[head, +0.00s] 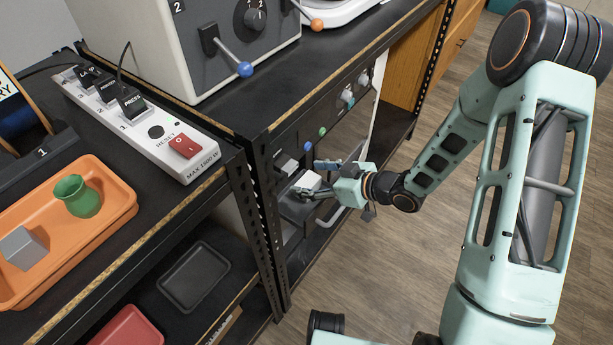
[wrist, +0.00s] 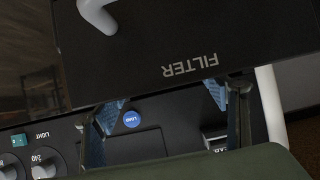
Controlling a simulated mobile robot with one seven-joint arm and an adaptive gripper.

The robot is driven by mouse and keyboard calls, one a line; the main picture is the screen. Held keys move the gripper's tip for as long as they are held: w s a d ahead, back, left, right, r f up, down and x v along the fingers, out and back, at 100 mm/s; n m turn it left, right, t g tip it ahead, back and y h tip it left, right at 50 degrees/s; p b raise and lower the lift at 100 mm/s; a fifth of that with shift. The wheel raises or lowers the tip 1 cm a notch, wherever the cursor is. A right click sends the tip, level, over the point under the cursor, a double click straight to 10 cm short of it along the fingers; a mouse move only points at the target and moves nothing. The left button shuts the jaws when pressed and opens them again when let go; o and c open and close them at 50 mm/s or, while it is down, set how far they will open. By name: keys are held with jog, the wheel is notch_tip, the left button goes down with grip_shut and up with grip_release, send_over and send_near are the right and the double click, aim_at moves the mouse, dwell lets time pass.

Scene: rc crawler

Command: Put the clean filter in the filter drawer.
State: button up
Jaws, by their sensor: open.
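A pale block (head: 307,182), which may be the clean filter, shows at my gripper's fingertips in the head view. My gripper (head: 320,180) is open, with one finger on each side in the wrist view (wrist: 165,112). The dark filter drawer (head: 296,208) juts out from the machine below the fingers. In the wrist view, the drawer front (wrist: 180,40) carries an upside-down FILTER label and a white handle (wrist: 98,15). The pale block is not clear between the fingers there. I cannot tell whether it rests inside the drawer or is touched by a finger.
The machine front has a blue LOAD button (wrist: 131,119) and dials (wrist: 43,163). A power strip (head: 150,125) and an orange tray (head: 120,213) with a green jar (head: 77,196) and grey block (head: 22,248) are at left. A black shelf post (head: 262,220) stands beside the drawer. Floor at right is open.

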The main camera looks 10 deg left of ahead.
jog(key=p+v, duration=0.2)
jog(key=v, duration=0.8)
jog(key=shift+d+r, duration=0.1)
jog(key=shift+d, duration=0.05)
